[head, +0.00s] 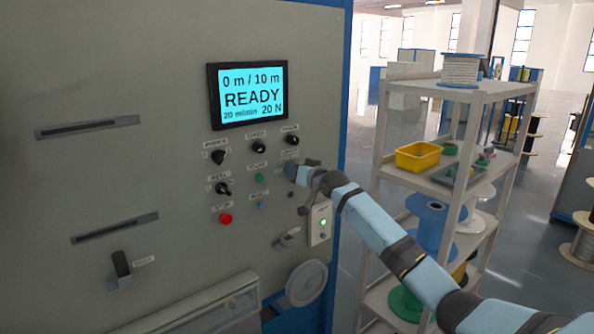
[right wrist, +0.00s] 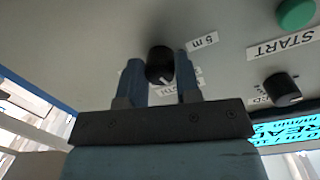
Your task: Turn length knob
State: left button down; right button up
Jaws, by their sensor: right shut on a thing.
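The length knob is a round black knob (right wrist: 160,63) on the grey machine panel, with a label reading "5 m" beside it in the right wrist view. A pale pointer mark on it faces the gripper body; the other labels around it are partly hidden. My right gripper (right wrist: 161,75) has its blue fingers on both sides of the knob and is shut on it. In the head view my right gripper (head: 292,171) is at the panel's right side, covering the knob. The screen (head: 248,94) reads "0 m / 10 m", "READY" and "20 N". My left gripper is not in view.
Other black knobs (head: 258,145), a green START button (right wrist: 297,13) and a red button (head: 225,218) are close by on the panel. A switch box (head: 320,222) and a handwheel (head: 306,283) sit below. A shelf (head: 462,93) with a yellow bin (head: 425,156) stands right.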

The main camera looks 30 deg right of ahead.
jog(key=shift+n+t+h+p, duration=0.3)
jog(key=shift+n+p, duration=0.35)
jog(key=shift+n, duration=2.75)
jog(key=shift+n+t+h+p, duration=0.3)
jog(key=shift+n+p, duration=0.3)
jog(key=shift+n, duration=2.8)
jog(key=o, duration=0.9)
